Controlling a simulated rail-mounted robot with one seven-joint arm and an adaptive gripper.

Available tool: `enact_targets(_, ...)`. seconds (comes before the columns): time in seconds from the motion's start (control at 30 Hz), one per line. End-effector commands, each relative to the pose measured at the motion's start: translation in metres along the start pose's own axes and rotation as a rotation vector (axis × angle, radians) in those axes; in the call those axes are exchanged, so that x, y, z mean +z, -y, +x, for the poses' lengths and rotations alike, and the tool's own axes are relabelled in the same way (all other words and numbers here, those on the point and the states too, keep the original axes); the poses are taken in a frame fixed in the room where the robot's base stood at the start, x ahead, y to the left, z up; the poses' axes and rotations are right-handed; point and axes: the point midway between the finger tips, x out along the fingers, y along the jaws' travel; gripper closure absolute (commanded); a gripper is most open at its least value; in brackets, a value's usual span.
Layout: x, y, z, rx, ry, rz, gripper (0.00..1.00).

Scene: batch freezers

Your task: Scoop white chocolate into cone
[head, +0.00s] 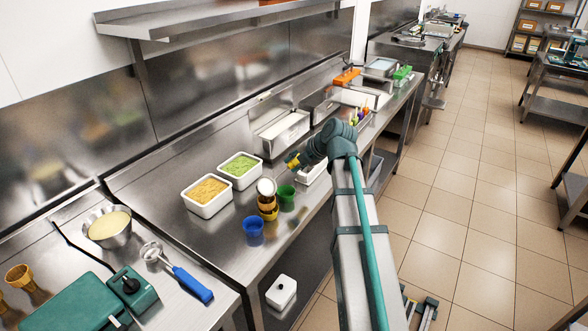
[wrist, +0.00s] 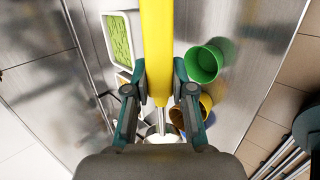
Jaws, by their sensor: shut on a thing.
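My gripper (wrist: 160,97) is shut on the yellow handle of a scoop (wrist: 157,45). The scoop's metal shank runs down past the fingers. The yellow handle also shows by the gripper in the head view (head: 292,160). A yellow cup (head: 270,214) holds a brown cone (head: 267,202). A round white shape (head: 266,187) with a shiny rim is right above the cone; I cannot tell whether it rests on the cone or is in the scoop bowl. A long pan (head: 284,133) with pale contents stands behind. Another white tub (head: 314,174) is partly hidden by my arm.
White tubs of orange (head: 206,194) and green (head: 240,168) topping stand left of the cone. A green cup (head: 286,197) and a blue cup (head: 254,230) stand close beside the yellow one, near the counter's front edge. A blue-handled scoop (head: 180,277) lies on the nearer counter.

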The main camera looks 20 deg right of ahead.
Motion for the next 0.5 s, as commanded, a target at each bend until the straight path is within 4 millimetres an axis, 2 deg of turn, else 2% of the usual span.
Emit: enact_targets(0.5,-0.0002,0.0081,0.0031,0.156,0.002,0.018,1.00)
